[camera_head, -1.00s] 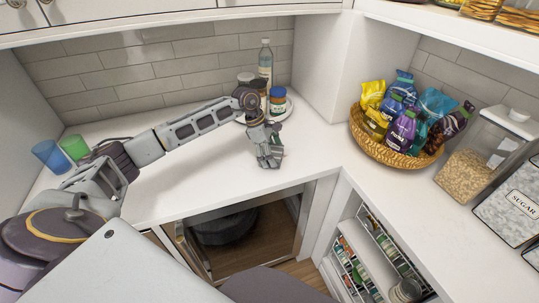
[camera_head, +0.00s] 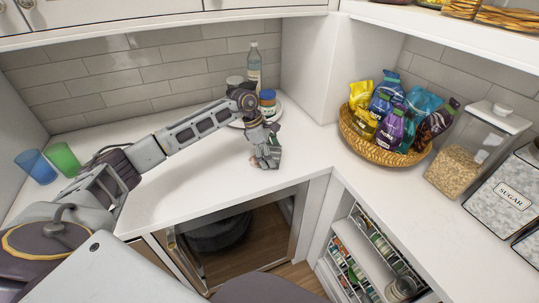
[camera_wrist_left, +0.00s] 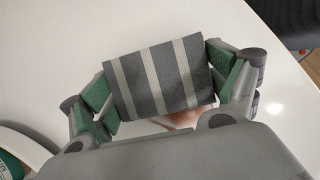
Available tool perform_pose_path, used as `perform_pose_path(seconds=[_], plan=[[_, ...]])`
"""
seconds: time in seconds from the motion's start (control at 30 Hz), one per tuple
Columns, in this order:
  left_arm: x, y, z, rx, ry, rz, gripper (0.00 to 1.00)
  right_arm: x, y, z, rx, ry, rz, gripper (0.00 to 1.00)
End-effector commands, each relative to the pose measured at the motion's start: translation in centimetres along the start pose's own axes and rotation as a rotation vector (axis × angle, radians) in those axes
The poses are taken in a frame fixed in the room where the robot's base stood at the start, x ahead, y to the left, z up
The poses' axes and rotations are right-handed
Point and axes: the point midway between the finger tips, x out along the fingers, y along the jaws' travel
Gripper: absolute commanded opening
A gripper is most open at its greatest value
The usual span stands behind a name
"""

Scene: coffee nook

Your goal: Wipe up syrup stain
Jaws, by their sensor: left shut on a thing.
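My left gripper (camera_head: 266,158) is low over the white counter (camera_head: 195,185), in front of the round tray. It is shut on a dark grey cloth with light stripes (camera_wrist_left: 160,75), held between green finger pads in the wrist view. A reddish-brown syrup stain (camera_wrist_left: 184,119) shows on the counter past the cloth's lower edge, partly hidden by the cloth and gripper. I cannot tell whether the cloth touches the counter. My right gripper is not in view.
A round tray (camera_head: 279,116) with jars and a bottle (camera_head: 254,66) stands behind my gripper. Blue (camera_head: 36,166) and green (camera_head: 63,158) cups stand at left. A wicker basket (camera_head: 385,152) of bags and a cereal container (camera_head: 470,150) are at right. The counter's front middle is clear.

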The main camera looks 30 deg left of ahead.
Motion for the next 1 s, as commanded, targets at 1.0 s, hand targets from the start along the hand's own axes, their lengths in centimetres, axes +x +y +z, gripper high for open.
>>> perform_pose_path(seconds=[1.0], plan=[[1.1, 1.8, 2.8, 0.000, 0.002, -0.003, 0.50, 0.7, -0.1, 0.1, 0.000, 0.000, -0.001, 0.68]])
